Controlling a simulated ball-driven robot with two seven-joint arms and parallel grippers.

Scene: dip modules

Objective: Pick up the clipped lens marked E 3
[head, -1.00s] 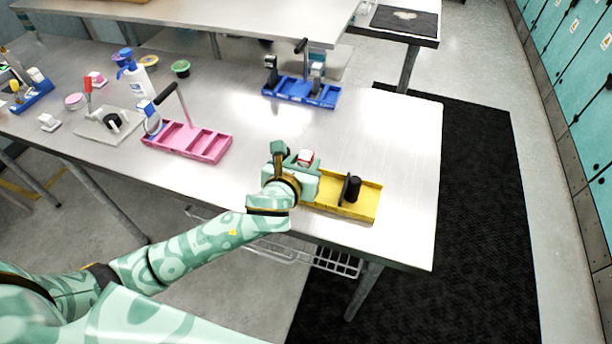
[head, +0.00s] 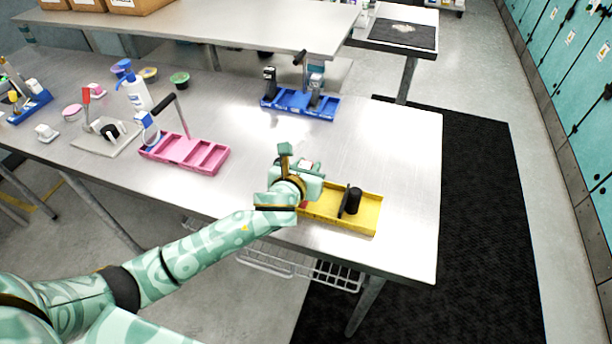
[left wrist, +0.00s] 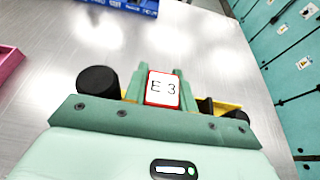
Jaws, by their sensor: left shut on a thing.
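The lens marked E 3 (left wrist: 163,89) shows in the left wrist view as a white label with a red border, between the two fingers of my left gripper (left wrist: 159,84). My left gripper (head: 307,172) is shut on it, over the left end of the yellow tray (head: 362,222). In the head view the lens is mostly hidden by the gripper. I cannot tell whether the lens is clear of the tray. My right gripper is not in view.
A black-handled part (head: 351,201) stands in the yellow tray, right of the gripper. A pink tray (head: 186,152) is to the left, and a blue tray (head: 301,103) with upright parts is behind. A pump bottle (head: 137,92) stands at the back left. The table's right side is clear.

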